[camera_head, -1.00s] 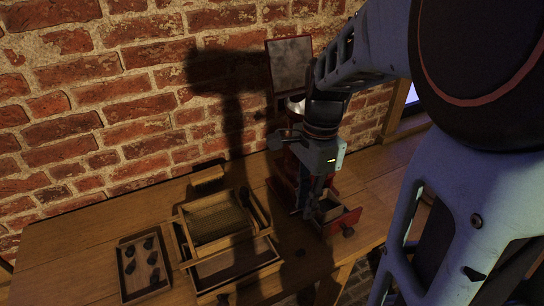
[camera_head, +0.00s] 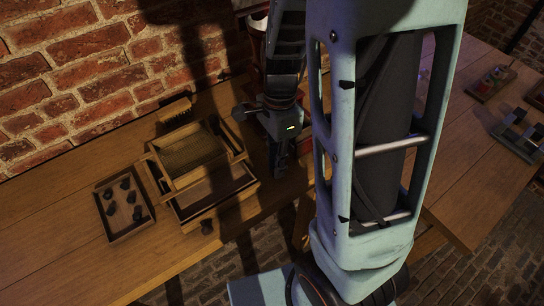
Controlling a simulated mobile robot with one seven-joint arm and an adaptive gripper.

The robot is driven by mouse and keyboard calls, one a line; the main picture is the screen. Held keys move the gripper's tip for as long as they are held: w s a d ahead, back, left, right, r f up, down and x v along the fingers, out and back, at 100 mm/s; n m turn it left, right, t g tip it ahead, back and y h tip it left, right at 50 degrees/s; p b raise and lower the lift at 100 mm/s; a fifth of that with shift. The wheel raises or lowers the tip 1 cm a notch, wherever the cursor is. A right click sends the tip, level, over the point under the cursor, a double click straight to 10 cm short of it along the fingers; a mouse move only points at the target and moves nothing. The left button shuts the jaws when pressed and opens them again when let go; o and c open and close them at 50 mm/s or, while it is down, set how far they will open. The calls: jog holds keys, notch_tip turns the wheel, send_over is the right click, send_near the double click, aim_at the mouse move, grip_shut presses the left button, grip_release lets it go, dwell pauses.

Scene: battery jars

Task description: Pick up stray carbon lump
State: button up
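Several similar dark lumps lie in a small wooden tray (camera_head: 148,222) at the left. My gripper (camera_head: 277,172) points down over the table to the right of the sieve box, apart from the stray lump. Its fingers are dark and in shadow, and I cannot see whether they are open or shut.
A sieve box (camera_head: 161,160) with a shallow tray (camera_head: 183,219) stands left of my gripper. A brush (camera_head: 175,110) lies behind it. A red thing (camera_head: 308,141) is mostly hidden behind my arm. Another table (camera_head: 470,190) with small trays is at the right.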

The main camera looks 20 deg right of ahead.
jog(key=shift+s+f, duration=0.1)
jog(key=shift+f, duration=0.15)
jog(key=c, duration=0.4)
jog(key=shift+r, duration=0.2)
